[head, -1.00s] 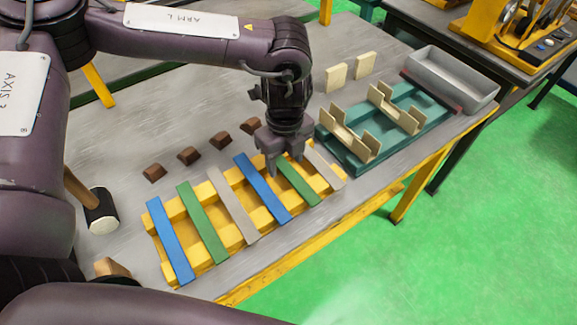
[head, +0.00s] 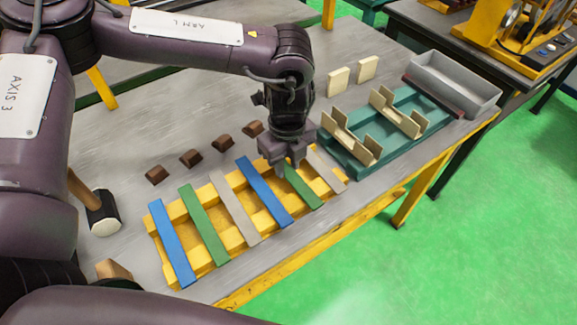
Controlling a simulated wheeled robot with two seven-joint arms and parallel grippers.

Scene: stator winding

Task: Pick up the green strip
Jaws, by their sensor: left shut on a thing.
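Two green strips lie across a yellow rack among blue and grey strips. One green strip (head: 204,226) is left of the middle. The other green strip (head: 304,190) is towards the right, between a blue strip (head: 264,190) and a grey strip (head: 326,168). My left gripper (head: 286,168) points down over the far end of this right green strip and is shut on it; the fingers hide that end. The strip still appears at rack level. My right gripper is out of view.
The yellow rack (head: 233,240) stands near the table's front edge. A teal tray (head: 350,168) with beige slotted holders and a grey bin (head: 455,85) are to the right. Several brown blocks lie behind the rack. A mallet (head: 103,213) lies at left.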

